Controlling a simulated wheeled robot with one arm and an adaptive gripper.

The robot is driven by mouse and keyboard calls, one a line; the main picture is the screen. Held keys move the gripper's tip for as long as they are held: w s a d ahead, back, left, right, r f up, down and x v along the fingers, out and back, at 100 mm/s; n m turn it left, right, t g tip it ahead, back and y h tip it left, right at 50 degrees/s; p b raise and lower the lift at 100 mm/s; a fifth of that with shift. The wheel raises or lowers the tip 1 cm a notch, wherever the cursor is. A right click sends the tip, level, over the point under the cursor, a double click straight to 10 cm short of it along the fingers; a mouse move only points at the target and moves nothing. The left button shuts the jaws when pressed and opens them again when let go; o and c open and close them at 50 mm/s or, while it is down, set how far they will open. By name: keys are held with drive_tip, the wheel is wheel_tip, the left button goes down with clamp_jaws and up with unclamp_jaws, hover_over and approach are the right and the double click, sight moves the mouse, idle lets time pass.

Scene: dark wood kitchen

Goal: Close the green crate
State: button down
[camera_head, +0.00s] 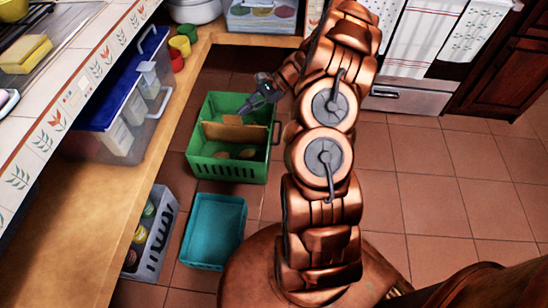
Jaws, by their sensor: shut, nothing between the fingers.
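The green crate (228,172) stands on the tiled floor left of my arm, its top open. A brown panel (236,132) stands across its inside, and a few roundish brown things (247,153) lie in the front part. My gripper (248,106) is shut and empty, over the back right part of the crate. I cannot tell whether it touches the crate or the panel. My copper arm hides the floor to the right of the crate.
A teal bin (243,228) stands in front of the crate. A grey crate (153,247) with jars stands to its left. A wooden counter (85,235) runs along the left, with a blue-lidded clear box (115,125). Open tiled floor (440,190) lies right of my arm.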

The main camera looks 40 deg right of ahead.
drive_tip(key=s+d+f+m+t+h+b, duration=0.1)
drive_tip(key=s+d+f+m+t+b, duration=0.15)
drive_tip(key=d+f, duration=0.6)
drive_tip(key=s+d+f+m+t+h+b, duration=0.1)
drive_tip(key=s+d+f+m+b, duration=0.3)
drive_tip(key=f, duration=0.8)
drive_tip(key=s+d+f+m+t+h+b, duration=0.1)
drive_tip(key=s+d+f+m+t+b, duration=0.15)
drive_tip(key=d+f, duration=0.65)
drive_tip(key=a+r+b+x, duration=0.1)
drive_tip(key=b+x, duration=0.3)
drive_tip(key=x, duration=1)
drive_tip(key=shift+w+a+m+g, duration=0.15)
drive_tip(key=shift+a+m+g, duration=0.15)
drive_tip(key=shift+g, duration=0.1)
drive_tip(key=shift+r, duration=0.1)
